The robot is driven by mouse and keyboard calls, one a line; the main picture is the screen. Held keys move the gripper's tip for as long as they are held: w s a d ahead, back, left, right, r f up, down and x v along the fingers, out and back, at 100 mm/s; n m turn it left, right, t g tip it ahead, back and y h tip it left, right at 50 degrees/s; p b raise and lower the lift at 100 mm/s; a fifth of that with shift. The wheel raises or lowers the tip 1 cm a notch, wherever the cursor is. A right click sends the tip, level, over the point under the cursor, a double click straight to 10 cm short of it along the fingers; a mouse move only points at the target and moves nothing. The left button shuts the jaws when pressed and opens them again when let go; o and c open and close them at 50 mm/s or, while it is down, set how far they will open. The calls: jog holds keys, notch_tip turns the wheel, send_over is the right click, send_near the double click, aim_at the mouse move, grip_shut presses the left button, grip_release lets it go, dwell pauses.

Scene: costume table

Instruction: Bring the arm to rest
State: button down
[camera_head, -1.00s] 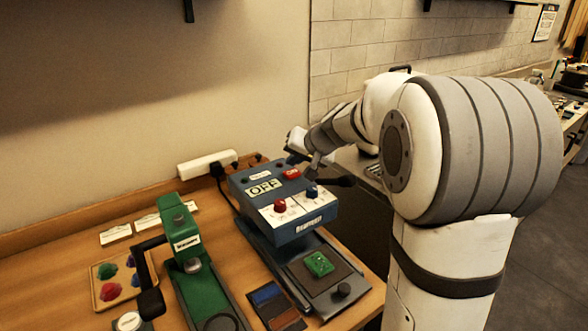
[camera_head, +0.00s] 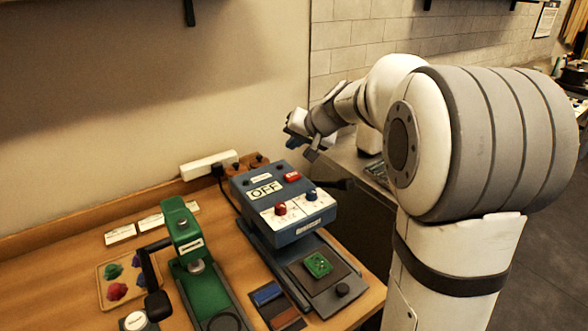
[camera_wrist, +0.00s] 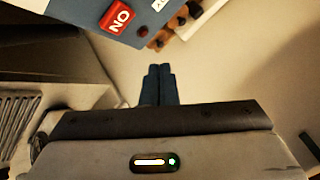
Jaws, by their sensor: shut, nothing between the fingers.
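My gripper (camera_wrist: 159,72) shows in the wrist view with its two dark fingers together and nothing between them. In the head view my gripper (camera_head: 312,153) is raised above the back right of the blue machine (camera_head: 306,238), apart from it. The machine carries an OFF label, a red switch (camera_head: 292,177) and red and blue knobs. In the wrist view the red switch (camera_wrist: 119,17) reads ON and lies at the top, beyond the fingertips.
A green press (camera_head: 187,240) stands left of the machine. A tray (camera_head: 104,291) of coloured pieces lies at the far left. A white power strip (camera_head: 208,165) sits at the back of the wooden table. The wall is behind; free air surrounds my gripper.

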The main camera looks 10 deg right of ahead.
jog(key=s+f+n+g+h, duration=0.1)
jog(key=s+f, duration=0.3)
jog(key=s, duration=1.2)
jog(key=s+f+n+g+h, duration=0.2)
jog(key=s+f+g+h, duration=0.1)
jog(key=s, duration=1.3)
jog(key=shift+s+d+f+g, duration=0.25)
jog(key=shift+s+f+g, duration=0.15)
jog(key=shift+f+g, duration=0.25)
